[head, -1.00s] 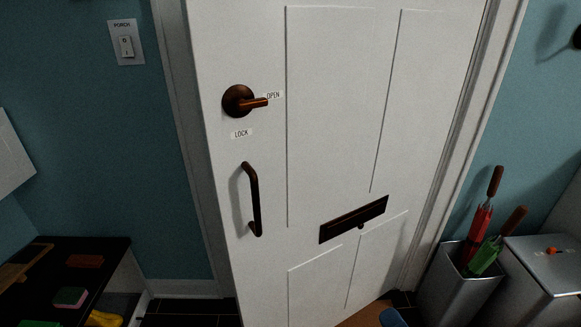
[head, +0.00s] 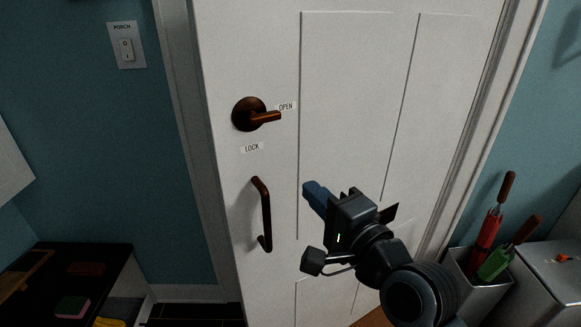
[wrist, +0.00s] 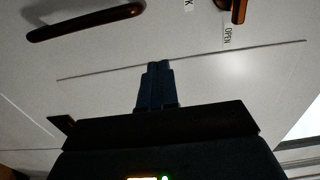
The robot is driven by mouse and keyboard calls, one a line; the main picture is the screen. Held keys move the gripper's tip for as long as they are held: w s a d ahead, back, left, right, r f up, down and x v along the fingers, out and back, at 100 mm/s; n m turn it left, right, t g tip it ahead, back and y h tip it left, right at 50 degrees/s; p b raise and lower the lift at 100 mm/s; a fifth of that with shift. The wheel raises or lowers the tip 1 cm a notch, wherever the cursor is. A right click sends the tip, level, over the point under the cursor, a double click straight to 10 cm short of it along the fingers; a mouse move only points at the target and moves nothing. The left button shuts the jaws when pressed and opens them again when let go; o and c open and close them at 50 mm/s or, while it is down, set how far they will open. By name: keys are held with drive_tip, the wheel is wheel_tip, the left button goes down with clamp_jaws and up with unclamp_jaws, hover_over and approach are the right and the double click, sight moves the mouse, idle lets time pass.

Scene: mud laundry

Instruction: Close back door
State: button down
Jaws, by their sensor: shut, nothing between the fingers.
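The white panelled back door (head: 350,60) fills the middle of the head view. It stands ajar, its left edge apart from the frame with dark floor showing at the lower left. A bronze lever (head: 262,117) points right to the OPEN label. A dark pull handle (head: 264,215) is below it. My gripper (head: 312,192) is shut and empty, in front of the door, right of the pull handle. In the wrist view the blue fingertips (wrist: 157,68) are together near the door's panel groove; contact cannot be told. My arm hides most of the letter slot (head: 390,212).
A dark bench (head: 110,262) with a sponge (head: 72,306) stands at the lower left. A metal bin (head: 478,292) with red and green umbrellas is at the right, beside a metal box (head: 555,265). A porch switch (head: 126,46) is on the left wall.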

sight(283, 163)
drive_tip(key=p+x, duration=0.1)
drive_tip(key=x, duration=0.7)
drive_tip(key=shift+w+a, duration=0.1)
drive_tip(key=shift+w, duration=0.05)
